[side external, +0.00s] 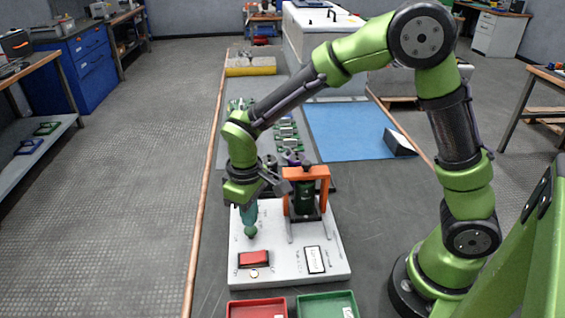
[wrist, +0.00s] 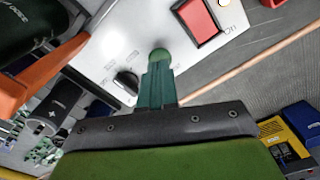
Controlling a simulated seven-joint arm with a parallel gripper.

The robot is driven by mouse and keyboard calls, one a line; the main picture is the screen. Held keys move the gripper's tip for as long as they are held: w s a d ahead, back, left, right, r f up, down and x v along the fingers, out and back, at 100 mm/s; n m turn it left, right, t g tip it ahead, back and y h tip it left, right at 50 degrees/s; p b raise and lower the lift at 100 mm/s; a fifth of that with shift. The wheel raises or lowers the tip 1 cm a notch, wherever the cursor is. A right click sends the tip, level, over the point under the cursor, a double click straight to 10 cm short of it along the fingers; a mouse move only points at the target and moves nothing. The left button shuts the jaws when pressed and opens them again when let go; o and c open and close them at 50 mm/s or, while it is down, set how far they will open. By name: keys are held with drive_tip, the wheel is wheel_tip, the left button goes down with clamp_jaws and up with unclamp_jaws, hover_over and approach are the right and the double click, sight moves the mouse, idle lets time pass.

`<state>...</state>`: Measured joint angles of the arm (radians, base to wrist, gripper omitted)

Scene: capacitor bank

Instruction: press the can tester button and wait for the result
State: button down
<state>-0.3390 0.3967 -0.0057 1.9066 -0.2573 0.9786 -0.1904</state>
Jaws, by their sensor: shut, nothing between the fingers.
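The white can tester (side external: 335,262) lies flat on the bench. A dark green can (side external: 304,197) stands upright under its orange frame (side external: 305,173). A round green button (side external: 250,231) sits at the tester's left; it also shows in the wrist view (wrist: 160,55). My gripper (side external: 250,222) is shut and empty, pointing down, its teal fingertips (wrist: 158,72) right over the button and seemingly touching it. I cannot tell how far the button is pressed. A red rectangular panel (side external: 254,258) in a dark frame shows near the tester's front; it also shows in the wrist view (wrist: 200,20).
A red tray (side external: 257,309) and a green tray (side external: 327,306) stand before the tester. A white label plate (side external: 314,259) is at its front right. Behind are several green parts (side external: 287,132), a blue mat (side external: 350,132) and a yellow block (side external: 251,67). The orange frame stands close beside my gripper.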

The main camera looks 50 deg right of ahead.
sight(254, 230)
drive_tip(key=shift+f, duration=1.5)
drive_tip(key=shift+r, duration=3.55)
drive_tip(key=shift+s+f+m, duration=0.25)
drive_tip(key=shift+s+m, duration=0.05)
drive_tip(key=shift+s, duration=0.2)
drive_tip(key=s+d+r+m+t+y, duration=0.2)
drive_tip(key=s+d+r+m+t, duration=0.4)
drive_tip(key=s+d+r, duration=0.3)
drive_tip(key=shift+s+d+r+t, duration=0.35)
drive_tip(key=shift+s+r+t, duration=0.25)
drive_tip(key=shift+s+r, duration=1.45)
